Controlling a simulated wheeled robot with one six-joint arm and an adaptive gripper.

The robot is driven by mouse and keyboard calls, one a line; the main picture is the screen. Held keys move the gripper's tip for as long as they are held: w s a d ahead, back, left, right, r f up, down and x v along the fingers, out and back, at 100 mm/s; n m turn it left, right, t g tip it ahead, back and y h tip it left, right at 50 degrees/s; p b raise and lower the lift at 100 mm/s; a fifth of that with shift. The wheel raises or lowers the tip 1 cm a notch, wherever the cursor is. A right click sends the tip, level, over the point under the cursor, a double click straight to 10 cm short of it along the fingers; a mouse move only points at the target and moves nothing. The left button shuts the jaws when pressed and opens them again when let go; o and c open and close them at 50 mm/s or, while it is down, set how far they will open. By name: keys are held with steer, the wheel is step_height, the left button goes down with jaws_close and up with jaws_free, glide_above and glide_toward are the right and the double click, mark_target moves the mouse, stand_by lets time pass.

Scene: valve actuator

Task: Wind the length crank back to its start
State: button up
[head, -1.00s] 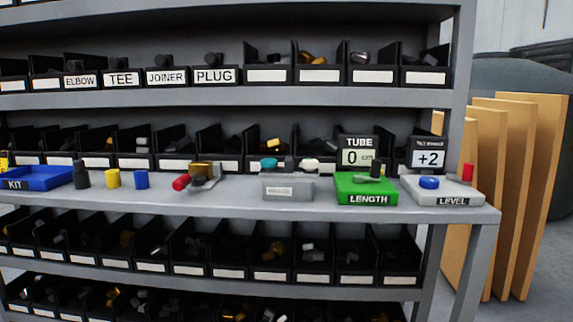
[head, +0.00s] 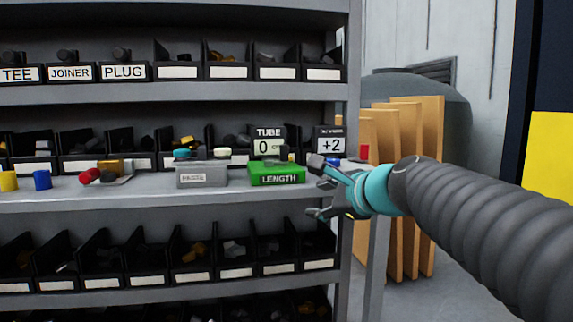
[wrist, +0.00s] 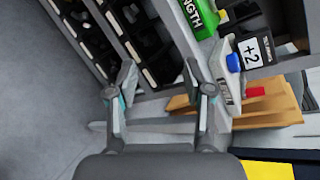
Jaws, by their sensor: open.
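The green length unit (head: 277,176) sits on the shelf's work surface, its front marked LENGTH. Its TUBE display (head: 268,145) reads 0. A dark crank knob (head: 284,153) stands on top of the unit. In the wrist view the green unit (wrist: 203,17) is at the top edge, partly cut off. My gripper (head: 316,187) is open and empty, to the right of the green unit and apart from it. In the wrist view the gripper's fingers (wrist: 165,82) are spread, with nothing between them.
Wooden boards (head: 405,180) lean beyond the shelf's right end.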

mark_target(286, 147)
steer(key=w+a+r+m+t+y+b, duration=0.1)
steer(key=w+r+m+t, duration=0.15)
steer(key=w+m, duration=0.35)
steer(key=w+a+r+m+t+y+b, duration=0.1)
steer(key=w+a+r+m+b, duration=0.1)
steer(key=w+r+m, duration=0.3)
steer(key=x, duration=0.4)
steer(key=p+x, duration=0.1)
steer(key=x, duration=0.4)
steer(key=d+p+x, duration=0.1)
steer(key=x, duration=0.4)
steer(key=shift+w+f, duration=0.3)
steer(key=shift+f, duration=0.05)
jaws_close()
